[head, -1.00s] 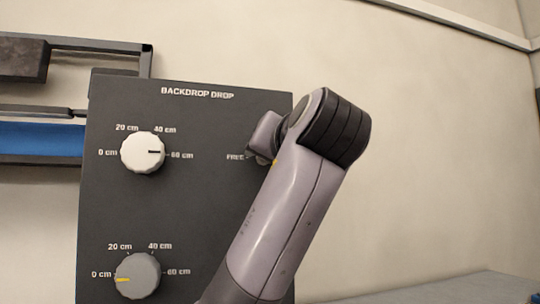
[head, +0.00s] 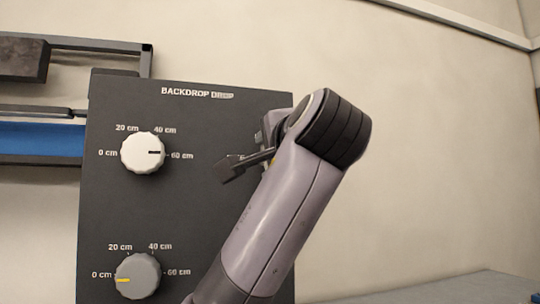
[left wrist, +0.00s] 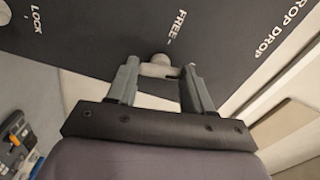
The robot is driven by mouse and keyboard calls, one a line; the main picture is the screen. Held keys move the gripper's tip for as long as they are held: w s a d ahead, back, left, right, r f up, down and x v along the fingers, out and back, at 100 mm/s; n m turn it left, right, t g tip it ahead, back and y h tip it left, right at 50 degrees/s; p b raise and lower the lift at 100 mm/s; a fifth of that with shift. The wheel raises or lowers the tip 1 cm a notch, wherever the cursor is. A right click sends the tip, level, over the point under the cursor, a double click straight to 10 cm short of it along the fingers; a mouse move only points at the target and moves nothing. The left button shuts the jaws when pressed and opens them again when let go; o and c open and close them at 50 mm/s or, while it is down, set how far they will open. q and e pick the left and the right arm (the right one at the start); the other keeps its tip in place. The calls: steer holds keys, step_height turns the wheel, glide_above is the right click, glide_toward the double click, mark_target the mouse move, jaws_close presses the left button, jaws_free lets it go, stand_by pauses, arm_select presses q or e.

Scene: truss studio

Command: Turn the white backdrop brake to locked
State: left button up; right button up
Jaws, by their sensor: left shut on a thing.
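The white backdrop brake (left wrist: 158,68) shows in the left wrist view as a small pale handle just below the FREE mark of the dark panel (head: 200,220). The LOCK label (left wrist: 37,18) is at the upper left there. My left gripper (left wrist: 161,80) is shut on the brake, with one grey finger on each side of it. How far the brake is turned is hard to tell. In the head view my left arm covers the brake and the fingertips. My right gripper is in neither view.
A white dial (head: 142,152) and a grey dial with a yellow mark (head: 137,276) are on the panel, left of my arm. A blue bar in a dark frame (head: 40,138) is behind the panel. The wall area to the right is clear.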

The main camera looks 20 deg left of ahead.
arm_select(q)
steer(key=shift+m, duration=1.1)
steer(key=o, duration=1)
steer(key=shift+o, duration=0.2)
steer(key=b+v, duration=0.1)
steer(key=v, duration=0.6)
steer(key=shift+d, duration=0.15)
steer(key=shift+s, duration=0.1)
